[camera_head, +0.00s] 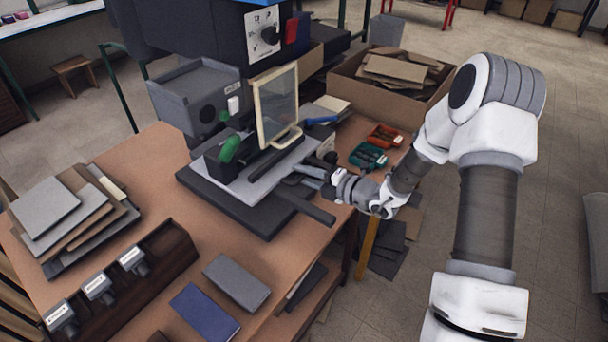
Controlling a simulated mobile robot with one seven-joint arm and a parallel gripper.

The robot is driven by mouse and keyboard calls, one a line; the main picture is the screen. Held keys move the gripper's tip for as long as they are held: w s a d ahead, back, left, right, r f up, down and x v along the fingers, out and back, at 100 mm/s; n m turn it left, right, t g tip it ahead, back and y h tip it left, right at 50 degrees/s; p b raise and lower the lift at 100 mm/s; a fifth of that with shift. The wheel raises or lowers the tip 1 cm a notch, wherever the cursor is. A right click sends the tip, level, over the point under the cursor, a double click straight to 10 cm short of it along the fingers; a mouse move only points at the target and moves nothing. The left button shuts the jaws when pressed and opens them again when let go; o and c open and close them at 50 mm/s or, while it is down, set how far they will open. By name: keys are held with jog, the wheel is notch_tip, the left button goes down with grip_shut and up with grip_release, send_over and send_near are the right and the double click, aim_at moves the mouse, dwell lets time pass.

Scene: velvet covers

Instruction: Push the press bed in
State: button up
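The press bed (262,183) is a light grey plate on a dark base, drawn out over the table in front of the dark press (215,38). A dark rail or bar sticks out from its front right. A cream-framed clear panel (277,105) stands upright above the bed, and a green-handled part (229,149) sits on its left side. My gripper (308,177) is at the right edge of the bed, its grey fingers pointing left towards it. I cannot tell whether they touch it, or how far apart they are.
A red tray (384,137) and a green tray (367,157) lie behind my wrist. A cardboard box (345,88) of scraps stands behind. Stacked boards (75,215), a rack of labelled tools (120,290), and blue and grey books (205,312) occupy the table's left and front.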

jog(key=shift+o, duration=0.8)
jog(key=p+v, duration=0.1)
jog(key=v, duration=1.6)
jog(key=shift+d+p, duration=0.2)
jog(key=shift+p, duration=0.1)
